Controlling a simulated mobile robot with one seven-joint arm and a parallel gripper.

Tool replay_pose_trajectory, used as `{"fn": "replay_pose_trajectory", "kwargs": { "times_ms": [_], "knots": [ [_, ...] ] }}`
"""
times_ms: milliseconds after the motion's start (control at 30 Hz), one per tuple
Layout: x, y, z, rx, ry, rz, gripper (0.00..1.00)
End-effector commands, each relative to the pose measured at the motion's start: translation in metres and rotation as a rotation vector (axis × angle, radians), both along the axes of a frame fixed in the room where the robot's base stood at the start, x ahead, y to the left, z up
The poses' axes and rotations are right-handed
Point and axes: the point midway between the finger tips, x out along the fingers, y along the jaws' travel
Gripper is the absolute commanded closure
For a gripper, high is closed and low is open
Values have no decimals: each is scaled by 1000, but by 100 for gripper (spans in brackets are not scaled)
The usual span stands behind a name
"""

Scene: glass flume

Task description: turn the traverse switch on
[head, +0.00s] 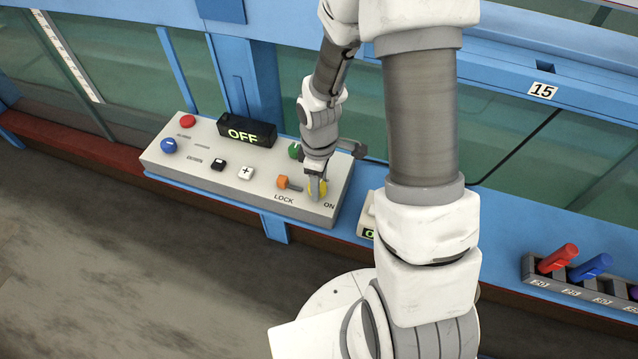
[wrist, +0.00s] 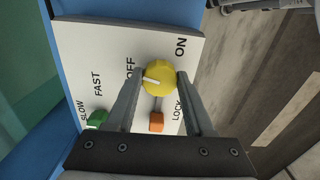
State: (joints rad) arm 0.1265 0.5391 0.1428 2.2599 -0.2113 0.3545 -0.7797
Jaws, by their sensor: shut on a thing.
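The traverse switch is a yellow round knob (head: 322,184) on a white sloped control panel (head: 160,157), near the printed ON and LOCK labels. My gripper (head: 317,190) is over it. In the wrist view the knob (wrist: 158,77) sits between the two fingers of my gripper (wrist: 160,75), which is shut on its sides. The white pointer line on the knob points left in the wrist view, towards the OFF label (wrist: 130,69); the ON label (wrist: 181,47) is up and right. The black display (head: 247,132) reads OFF in the head view.
An orange lock lever (head: 283,182) is close beside the knob. The green control (head: 294,151) is partly hidden by my arm. A red button (head: 187,121), a blue knob (head: 168,145) and black and white buttons are further left. Red and blue handles (head: 590,267) stand at right.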

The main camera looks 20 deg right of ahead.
Motion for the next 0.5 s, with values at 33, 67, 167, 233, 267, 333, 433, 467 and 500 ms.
{"fn": "replay_pose_trajectory", "kwargs": {
  "times_ms": [33,67,167,233,267,333,433,467,500],
  "knots": [
    [0,0,-2,-1,-2,-41,100],
    [0,0,-2,0,-2,-68,100],
    [0,1,-2,0,-4,-163,100],
    [0,1,-2,0,-2,-230,100],
    [0,1,-2,0,-2,-259,100],
    [0,1,-2,0,-4,-325,100],
    [0,1,-2,0,-2,-420,100],
    [0,1,-2,0,-2,-449,100],
    [0,1,-2,0,-3,-488,100]
  ]
}}
